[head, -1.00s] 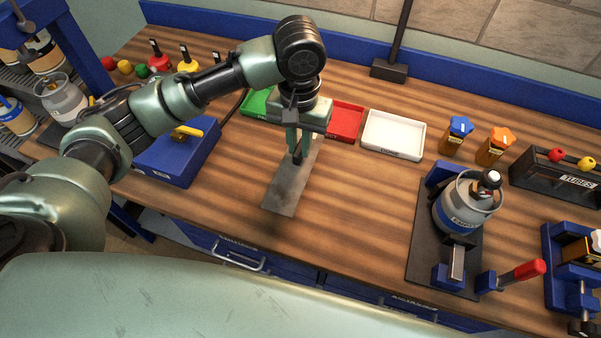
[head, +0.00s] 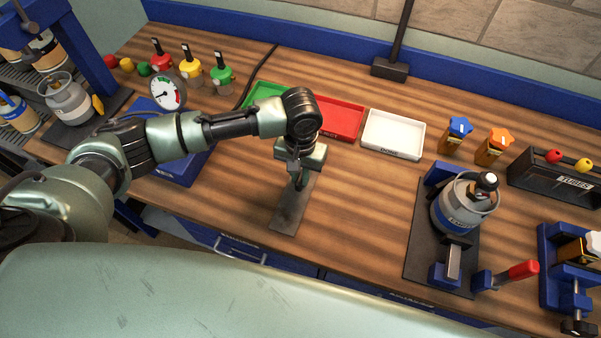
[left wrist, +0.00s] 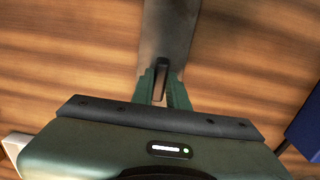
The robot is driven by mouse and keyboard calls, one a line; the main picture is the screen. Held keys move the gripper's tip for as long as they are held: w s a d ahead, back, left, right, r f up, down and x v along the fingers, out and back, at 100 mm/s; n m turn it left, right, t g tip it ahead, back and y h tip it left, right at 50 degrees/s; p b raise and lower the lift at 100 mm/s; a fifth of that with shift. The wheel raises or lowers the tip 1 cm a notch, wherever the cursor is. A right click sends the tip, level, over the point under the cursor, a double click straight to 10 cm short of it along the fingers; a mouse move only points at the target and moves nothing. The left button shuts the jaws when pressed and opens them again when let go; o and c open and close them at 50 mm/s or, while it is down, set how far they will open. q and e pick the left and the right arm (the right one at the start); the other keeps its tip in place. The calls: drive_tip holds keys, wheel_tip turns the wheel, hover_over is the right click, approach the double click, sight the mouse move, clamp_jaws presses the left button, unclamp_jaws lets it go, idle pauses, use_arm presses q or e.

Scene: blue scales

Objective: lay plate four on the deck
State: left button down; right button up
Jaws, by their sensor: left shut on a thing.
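A flat dark grey plate (head: 290,212) shows under my left gripper (head: 298,182), over the middle of the wooden bench top (head: 350,215). My left gripper is shut on the plate's upright dark grip piece. In the left wrist view the plate (left wrist: 168,30) runs away from the fingers (left wrist: 161,85), with bench wood on both sides. No number can be read on it. I cannot tell whether its underside touches the bench. Part of the plate's far end is hidden by the gripper. My right gripper is not in view.
Behind stand a green tray (head: 267,92), a red tray (head: 342,118) and a white tray (head: 393,134). A blue box with a gauge (head: 168,92) is at left. A canister (head: 463,208) stands on a dark base at right. Bench between plate and canister is clear.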

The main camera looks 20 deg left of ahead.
use_arm(q)
drive_tip(key=shift+f, duration=0.1)
drive_tip(key=c, duration=1.4)
unclamp_jaws()
